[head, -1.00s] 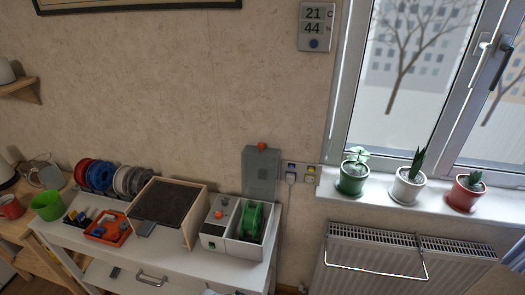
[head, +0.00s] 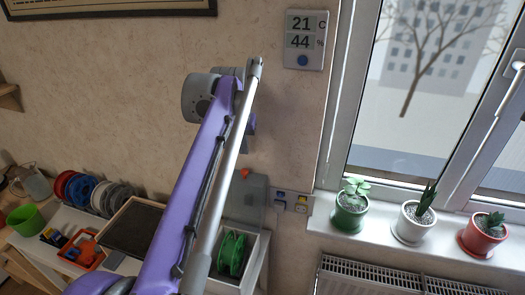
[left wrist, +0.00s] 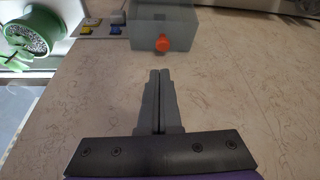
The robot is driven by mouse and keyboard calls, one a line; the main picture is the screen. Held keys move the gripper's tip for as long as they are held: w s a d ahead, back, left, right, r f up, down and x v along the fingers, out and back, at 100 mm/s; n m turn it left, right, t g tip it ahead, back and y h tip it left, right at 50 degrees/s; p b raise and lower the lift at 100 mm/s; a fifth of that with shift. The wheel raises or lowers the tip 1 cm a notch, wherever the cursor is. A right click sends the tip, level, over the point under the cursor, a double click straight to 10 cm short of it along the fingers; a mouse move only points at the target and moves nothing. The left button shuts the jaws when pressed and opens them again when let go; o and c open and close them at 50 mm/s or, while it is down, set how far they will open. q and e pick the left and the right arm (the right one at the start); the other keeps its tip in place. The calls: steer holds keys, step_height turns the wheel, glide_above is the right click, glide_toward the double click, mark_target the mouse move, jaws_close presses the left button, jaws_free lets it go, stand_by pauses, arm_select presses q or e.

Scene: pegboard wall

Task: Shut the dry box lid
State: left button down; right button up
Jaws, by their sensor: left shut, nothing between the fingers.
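The dry box (head: 256,262) stands at the right end of the white table, partly hidden behind my left arm, with a green spool (head: 232,253) inside. Its grey see-through lid (head: 254,204) stands raised at the back against the wall, open, with an orange knob (head: 245,173) on its upper edge. The left wrist view also shows the lid (left wrist: 185,20) and its knob (left wrist: 162,43). My left gripper (left wrist: 160,72) is shut and empty, its fingertips pointing toward the knob and apart from it. In the head view my left arm mostly hides this gripper. My right gripper is not in view.
A dark-topped box (head: 131,228), an orange tray (head: 84,250), several spools and a green cup (head: 26,219) stand to the left. Wall sockets (head: 290,202) are just right of the lid. Potted plants (head: 412,222) line the windowsill at right.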

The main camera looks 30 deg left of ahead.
mark_target(246, 161)
arm_select(q)
steer(key=x, duration=0.6)
steer(key=a+x, duration=0.1)
steer(key=x, duration=0.2)
steer(key=shift+w+b, duration=0.3)
steer(key=shift+w, duration=0.05)
